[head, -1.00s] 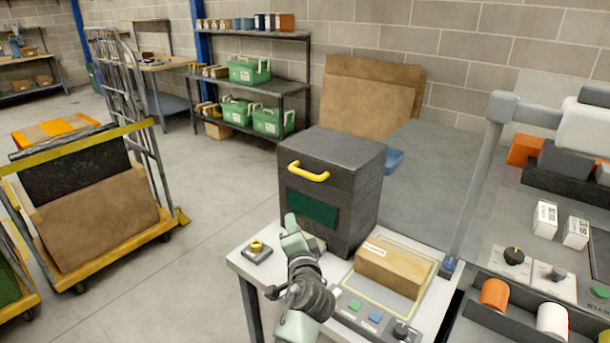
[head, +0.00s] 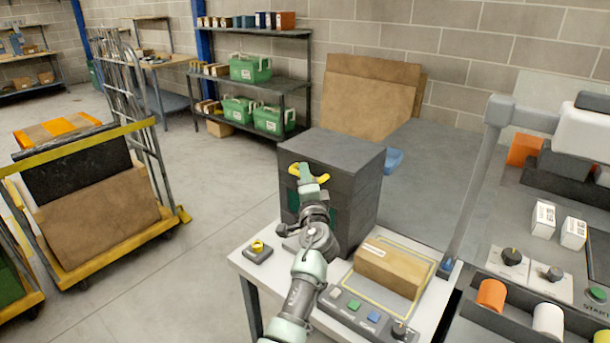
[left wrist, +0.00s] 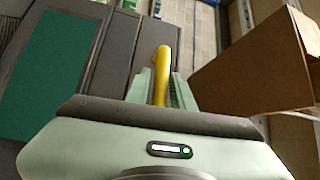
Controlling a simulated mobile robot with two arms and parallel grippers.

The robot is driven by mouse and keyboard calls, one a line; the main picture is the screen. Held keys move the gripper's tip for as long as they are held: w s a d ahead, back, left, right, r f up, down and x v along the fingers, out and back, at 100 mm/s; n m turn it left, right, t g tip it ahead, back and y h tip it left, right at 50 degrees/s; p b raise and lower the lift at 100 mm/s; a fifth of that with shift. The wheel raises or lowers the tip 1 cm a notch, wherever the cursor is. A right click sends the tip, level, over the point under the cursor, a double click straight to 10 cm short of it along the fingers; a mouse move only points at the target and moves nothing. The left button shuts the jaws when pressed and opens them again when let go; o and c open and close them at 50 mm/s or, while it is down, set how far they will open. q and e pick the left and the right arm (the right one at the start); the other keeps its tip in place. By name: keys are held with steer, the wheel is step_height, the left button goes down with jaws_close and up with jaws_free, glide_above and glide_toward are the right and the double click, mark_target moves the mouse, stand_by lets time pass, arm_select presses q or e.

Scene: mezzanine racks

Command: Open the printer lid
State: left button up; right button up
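The printer (head: 345,170) is a dark grey box on the white table, with its flat top lid (head: 335,148) down. A yellow handle (head: 323,179) is on its upper front, partly covered by my left gripper (head: 309,174). In the left wrist view, the handle (left wrist: 161,72) stands between the two pale green fingers (left wrist: 162,88), which sit close on both sides of it. The gripper looks shut on it. The printer's green front panel (left wrist: 55,68) shows at the left there. My right gripper is not in view.
On the table are a cardboard box (head: 391,267), a button panel (head: 365,312) and a small yellow knob (head: 257,248). A grey post (head: 474,180) rises to the right. Open floor lies left of the table; a loaded cart (head: 95,200) stands beyond.

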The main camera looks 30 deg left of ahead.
arm_select(q)
jaws_close()
stand_by(1.4)
